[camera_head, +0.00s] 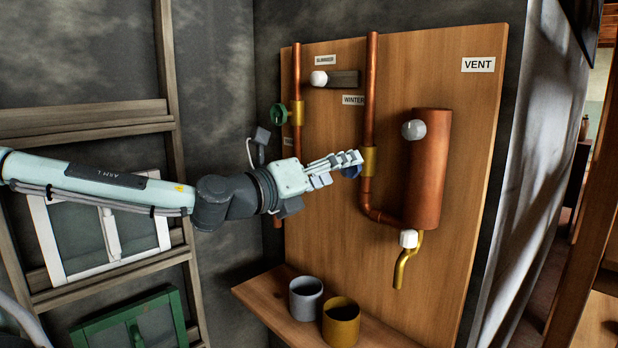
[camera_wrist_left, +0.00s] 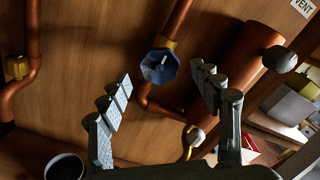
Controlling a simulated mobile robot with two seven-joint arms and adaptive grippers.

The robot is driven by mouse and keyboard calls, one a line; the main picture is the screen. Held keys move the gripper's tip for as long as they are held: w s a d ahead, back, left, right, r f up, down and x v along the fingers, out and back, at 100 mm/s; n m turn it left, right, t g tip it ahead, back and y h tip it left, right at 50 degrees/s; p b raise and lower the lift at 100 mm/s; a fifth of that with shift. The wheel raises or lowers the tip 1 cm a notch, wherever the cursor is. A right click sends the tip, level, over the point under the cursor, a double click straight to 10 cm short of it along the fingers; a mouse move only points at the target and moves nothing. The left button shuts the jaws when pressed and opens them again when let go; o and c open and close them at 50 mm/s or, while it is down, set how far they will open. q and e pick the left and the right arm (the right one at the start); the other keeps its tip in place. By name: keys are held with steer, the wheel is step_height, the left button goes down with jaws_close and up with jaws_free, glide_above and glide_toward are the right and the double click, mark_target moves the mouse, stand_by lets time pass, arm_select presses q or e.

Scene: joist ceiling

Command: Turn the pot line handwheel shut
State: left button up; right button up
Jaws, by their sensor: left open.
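A blue handwheel (camera_head: 350,173) sits at a brass valve body on the middle copper pipe, partly hidden behind my left fingers in the head view. The wheel (camera_wrist_left: 160,67) shows whole in the left wrist view, ahead and between the fingertips. My left gripper (camera_head: 345,163) is open, its fingers spread with nothing between them. In the wrist view the wheel looks beyond the fingertips (camera_wrist_left: 165,84); I cannot tell whether they touch it. A green handwheel (camera_head: 279,114) is on the left pipe. No label readable as the pot line shows. My right gripper is not in view.
A copper cylinder (camera_head: 428,170) with white knobs and a brass spout (camera_head: 406,262) stands right of the wheel. A lever (camera_head: 343,79) is above. A shelf (camera_head: 262,295) below holds a grey pot (camera_head: 306,297) and a yellow pot (camera_head: 341,322). Window frames lean at left.

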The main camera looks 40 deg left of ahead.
mark_target(348, 168)
arm_select(q)
steer(key=s, duration=0.7)
steer(key=shift+a, duration=0.25)
steer(key=w, duration=1)
steer(key=shift+w+d+f, duration=0.1)
steer(key=shift+w+d, duration=0.15)
steer(key=shift+d, duration=0.15)
steer(key=shift+w, duration=0.7)
steer(key=shift+s, duration=0.15)
